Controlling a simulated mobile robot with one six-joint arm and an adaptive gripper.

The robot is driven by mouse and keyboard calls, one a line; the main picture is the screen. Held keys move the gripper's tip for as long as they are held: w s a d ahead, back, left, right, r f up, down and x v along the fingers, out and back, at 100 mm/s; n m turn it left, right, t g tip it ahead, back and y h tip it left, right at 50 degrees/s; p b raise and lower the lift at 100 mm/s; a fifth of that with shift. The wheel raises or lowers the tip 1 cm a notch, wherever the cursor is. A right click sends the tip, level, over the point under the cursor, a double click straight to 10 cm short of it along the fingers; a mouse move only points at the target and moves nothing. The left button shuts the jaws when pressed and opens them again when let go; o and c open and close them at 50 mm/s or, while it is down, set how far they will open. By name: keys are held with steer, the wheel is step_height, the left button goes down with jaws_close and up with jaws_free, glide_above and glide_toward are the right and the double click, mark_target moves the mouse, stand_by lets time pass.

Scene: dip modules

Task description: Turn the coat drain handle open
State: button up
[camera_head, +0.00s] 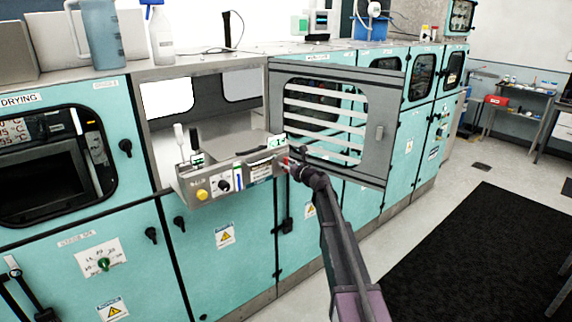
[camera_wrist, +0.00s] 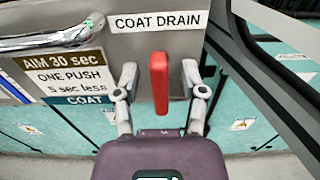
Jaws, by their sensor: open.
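The coat drain handle (camera_wrist: 159,83) is a red upright lever under the "COAT DRAIN" label (camera_wrist: 156,22) in the wrist view. My gripper (camera_wrist: 160,85) is open, with one finger on each side of the red handle. A narrow gap shows between the handle and each finger, so the fingers look apart from it. In the head view my gripper (camera_head: 289,163) is at the right end of the grey control panel (camera_head: 225,182), and it hides most of the handle.
A grey slatted door (camera_head: 380,92) stands open just behind and right of my gripper. A metal bar (camera_wrist: 50,38) runs along the panel left of the handle. Teal cabinets (camera_head: 235,258) lie below. Open floor with a black mat (camera_head: 470,260) is to the right.

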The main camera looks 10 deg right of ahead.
steer(key=shift+c, duration=0.2)
jaws_close()
steer(key=shift+n, duration=0.4)
steer(key=n, duration=0.4)
steer(key=shift+s+a, duration=0.1)
steer(key=shift+a, duration=0.05)
steer(key=n, duration=0.4)
steer(key=shift+s+a+f+n, duration=0.1)
steer(key=shift+a+f+n, duration=0.05)
steer(key=shift+n, duration=0.15)
steer(key=n, duration=0.5)
steer(key=n+b, duration=0.1)
steer(key=n, duration=0.2)
steer(key=shift+a+f+n, duration=0.1)
steer(key=shift+f+n, duration=0.2)
steer(key=shift+f, duration=0.05)
